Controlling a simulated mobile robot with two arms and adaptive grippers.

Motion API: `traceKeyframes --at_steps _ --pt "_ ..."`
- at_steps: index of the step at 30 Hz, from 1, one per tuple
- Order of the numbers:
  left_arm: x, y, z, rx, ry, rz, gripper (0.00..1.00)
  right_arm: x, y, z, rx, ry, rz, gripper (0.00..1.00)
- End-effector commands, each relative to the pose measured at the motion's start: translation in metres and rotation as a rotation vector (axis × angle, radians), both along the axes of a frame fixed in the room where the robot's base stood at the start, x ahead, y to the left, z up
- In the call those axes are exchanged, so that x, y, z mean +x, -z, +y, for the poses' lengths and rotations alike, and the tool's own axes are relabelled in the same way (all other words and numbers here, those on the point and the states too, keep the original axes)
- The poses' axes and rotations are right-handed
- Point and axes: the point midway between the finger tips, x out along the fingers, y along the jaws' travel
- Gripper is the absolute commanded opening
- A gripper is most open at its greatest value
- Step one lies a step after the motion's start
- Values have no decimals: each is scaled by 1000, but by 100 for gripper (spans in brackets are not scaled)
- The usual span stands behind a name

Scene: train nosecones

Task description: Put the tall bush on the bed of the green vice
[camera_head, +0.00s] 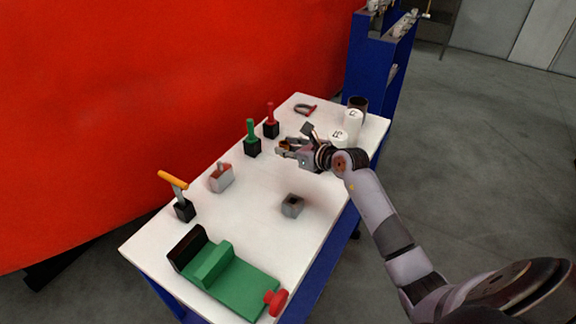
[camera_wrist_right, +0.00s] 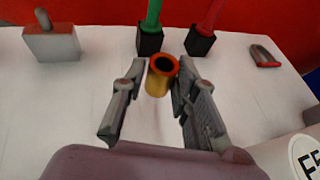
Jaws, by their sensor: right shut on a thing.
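The bush (camera_wrist_right: 158,84) is a small brass-coloured tube with a dark hole and an orange-red rim. In the right wrist view it stands between the two fingers of my right gripper (camera_wrist_right: 155,95), which is shut on it. In the head view my right gripper (camera_head: 284,149) holds the bush (camera_head: 284,144) over the far half of the white table. The green vice (camera_head: 240,281) lies at the near end of the table, well away from the gripper. It has a dark jaw block at its left and a red handle at its right. My left gripper is not in view.
On the white table (camera_head: 262,226), a grey hollow block (camera_head: 292,206) stands between gripper and vice. Tools with orange (camera_head: 183,208), green (camera_head: 252,147) and red (camera_head: 270,129) handles line the left side, with a grey block (camera_head: 221,178). White cylinders (camera_head: 353,119) stand behind the gripper.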

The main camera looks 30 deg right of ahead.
Motion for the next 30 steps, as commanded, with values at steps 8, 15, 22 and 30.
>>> traceKeyframes --at_steps 8,15,22,30 --pt "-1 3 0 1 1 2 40 0 31 0 1 -1 0 0" --pt "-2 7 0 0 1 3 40 0 64 0 1 -1 -1 0" --pt "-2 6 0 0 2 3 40 0 66 0 0 0 -3 0" --pt "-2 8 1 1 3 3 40 0 69 0 0 0 -2 32"
